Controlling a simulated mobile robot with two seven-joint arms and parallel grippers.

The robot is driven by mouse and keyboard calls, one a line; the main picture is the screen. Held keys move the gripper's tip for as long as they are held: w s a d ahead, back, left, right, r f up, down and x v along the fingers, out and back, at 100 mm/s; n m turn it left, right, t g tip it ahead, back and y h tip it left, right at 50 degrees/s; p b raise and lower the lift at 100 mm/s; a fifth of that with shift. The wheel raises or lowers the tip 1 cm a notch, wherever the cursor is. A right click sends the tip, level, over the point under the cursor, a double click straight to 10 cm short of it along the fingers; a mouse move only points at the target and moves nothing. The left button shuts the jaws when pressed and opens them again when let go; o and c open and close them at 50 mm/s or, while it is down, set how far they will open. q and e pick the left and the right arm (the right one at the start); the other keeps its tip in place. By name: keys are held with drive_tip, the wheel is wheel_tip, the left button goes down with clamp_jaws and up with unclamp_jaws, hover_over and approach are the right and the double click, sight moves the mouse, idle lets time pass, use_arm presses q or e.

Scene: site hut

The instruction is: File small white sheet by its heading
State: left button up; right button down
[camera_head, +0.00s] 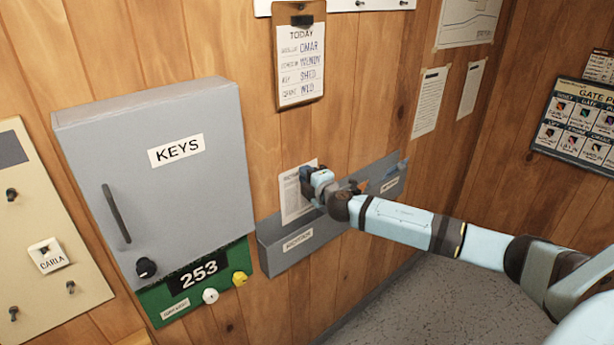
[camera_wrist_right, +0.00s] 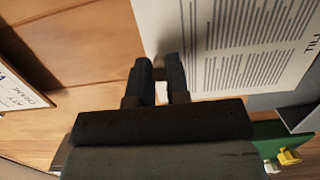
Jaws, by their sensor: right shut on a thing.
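The small white sheet (camera_head: 293,198) is upright, close to the wooden wall, with its lower end at the left part of a grey wall holder (camera_head: 272,262). Whether it is inside the holder's mouth I cannot tell. My right gripper (camera_head: 308,178) is shut on the sheet's right side. In the right wrist view the gripper fingers (camera_wrist_right: 160,68) pinch the sheet (camera_wrist_right: 235,45), which shows printed lines and part of a heading, cut off at the edge. The holder has a label (camera_head: 298,240) on its left part and another (camera_head: 389,186) on its right. My left gripper is out of view.
A grey KEYS cabinet (camera_head: 200,215) and a green panel reading 253 (camera_head: 184,300) are left of the holder. A clipboard (camera_head: 300,65) hangs above. Two papers (camera_head: 429,102) are on the wall to the right. Something blue sticks up at the holder's right end.

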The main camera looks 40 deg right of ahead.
sight(301, 197)
idle(0.5)
drive_tip(key=shift+f+b, duration=1.55)
drive_tip(key=shift+f+b, duration=1.35)
drive_tip(key=shift+f, duration=0.15)
drive_tip(key=shift+f, duration=0.1)
drive_tip(key=shift+f+b, duration=1.4)
drive_tip(key=shift+f, duration=0.1)
